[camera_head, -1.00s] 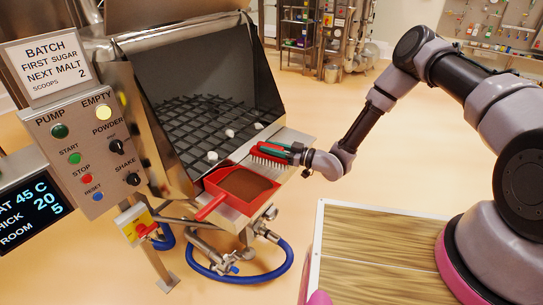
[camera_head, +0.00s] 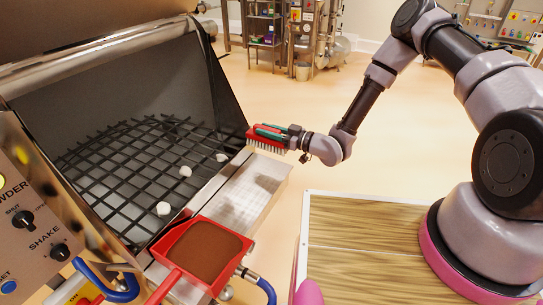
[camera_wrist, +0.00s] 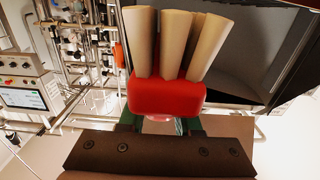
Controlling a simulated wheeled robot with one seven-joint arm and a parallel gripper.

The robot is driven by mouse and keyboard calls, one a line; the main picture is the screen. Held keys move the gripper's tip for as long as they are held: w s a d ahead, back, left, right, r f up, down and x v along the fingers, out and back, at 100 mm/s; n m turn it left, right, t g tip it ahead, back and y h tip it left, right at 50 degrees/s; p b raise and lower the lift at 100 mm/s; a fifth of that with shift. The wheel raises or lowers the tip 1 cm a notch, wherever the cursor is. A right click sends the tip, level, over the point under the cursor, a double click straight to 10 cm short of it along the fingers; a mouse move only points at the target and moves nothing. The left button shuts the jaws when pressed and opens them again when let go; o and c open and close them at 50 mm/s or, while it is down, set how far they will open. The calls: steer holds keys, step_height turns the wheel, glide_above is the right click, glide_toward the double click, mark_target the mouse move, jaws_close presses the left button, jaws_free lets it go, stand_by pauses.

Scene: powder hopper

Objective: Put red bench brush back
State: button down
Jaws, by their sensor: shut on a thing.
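The red bench brush (camera_head: 266,138) has a red block with pale bristles pointing down. My gripper (camera_head: 276,134), with green fingers, is shut on it and holds it above the far end of the metal ledge at the hopper's right side. In the wrist view the red block (camera_wrist: 167,97) and several thick pale bristle tufts (camera_wrist: 178,42) fill the middle. The green fingers (camera_wrist: 160,124) show on both sides of the block, partly hidden by it. I cannot tell whether the bristles touch the ledge.
The hopper (camera_head: 120,75) with a black grid (camera_head: 130,165) holds several white lumps (camera_head: 185,171). A wooden top (camera_head: 365,225) is bare at the lower right. Open floor lies beyond.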

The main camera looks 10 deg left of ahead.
mark_target(268, 143)
steer(key=f, duration=0.4)
steer(key=w+f, duration=0.1)
steer(key=shift+d+f, duration=0.1)
steer(key=shift+f, duration=0.3)
steer(key=shift+s+f, duration=0.1)
steer(key=shift+f, duration=1.9)
steer(key=c, duration=0.6)
jaws_free()
steer(key=shift+f, duration=0.1)
steer(key=shift+s+d, duration=0.1)
steer(key=shift+d, duration=0.2)
steer(key=v, duration=1.1)
steer(key=shift+s, duration=0.15)
steer(key=shift+d, duration=0.15)
